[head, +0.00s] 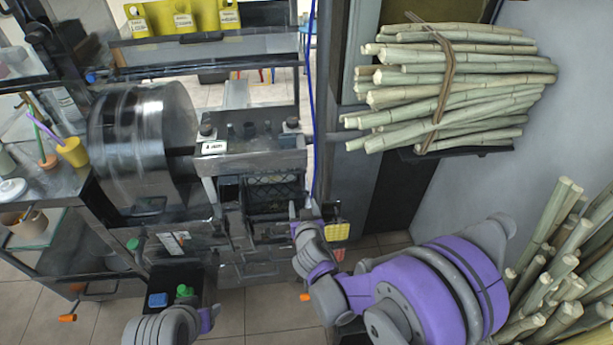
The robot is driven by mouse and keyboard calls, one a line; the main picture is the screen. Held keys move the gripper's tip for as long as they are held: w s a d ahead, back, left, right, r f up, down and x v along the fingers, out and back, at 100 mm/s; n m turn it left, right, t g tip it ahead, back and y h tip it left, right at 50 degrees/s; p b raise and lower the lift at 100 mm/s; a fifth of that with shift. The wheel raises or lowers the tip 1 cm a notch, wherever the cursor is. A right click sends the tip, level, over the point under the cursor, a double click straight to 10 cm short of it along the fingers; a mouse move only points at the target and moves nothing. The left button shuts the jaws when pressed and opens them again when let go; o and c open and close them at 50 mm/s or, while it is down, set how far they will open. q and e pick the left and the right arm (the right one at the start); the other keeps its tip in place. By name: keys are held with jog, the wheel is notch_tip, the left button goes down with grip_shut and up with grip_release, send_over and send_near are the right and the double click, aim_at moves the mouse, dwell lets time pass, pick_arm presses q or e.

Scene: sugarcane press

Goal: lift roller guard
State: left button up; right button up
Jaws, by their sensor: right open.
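The sugarcane press stands in the middle of the head view, with a large shiny metal drum (145,145) on its left side. A dark mesh panel (275,187), which looks like the roller guard, sits low in the press front, below the metal top box (250,155). It looks lowered, but its edges are hard to make out. My right gripper (306,212) is open, just right of and below the mesh panel. I cannot tell whether it touches the press.
Bundled cane (450,85) lies on a rack at the upper right. More cane (570,265) stands upright at the lower right. A yellow cup (72,151) stands on the left counter. A yellow sign or pad (337,232) is close right of my right gripper.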

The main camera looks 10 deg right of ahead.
aim_at(298, 188)
jog(key=x, duration=1.1)
jog(key=shift+a+r, duration=0.1)
jog(key=shift+a, duration=0.1)
grip_shut()
dwell(1.1)
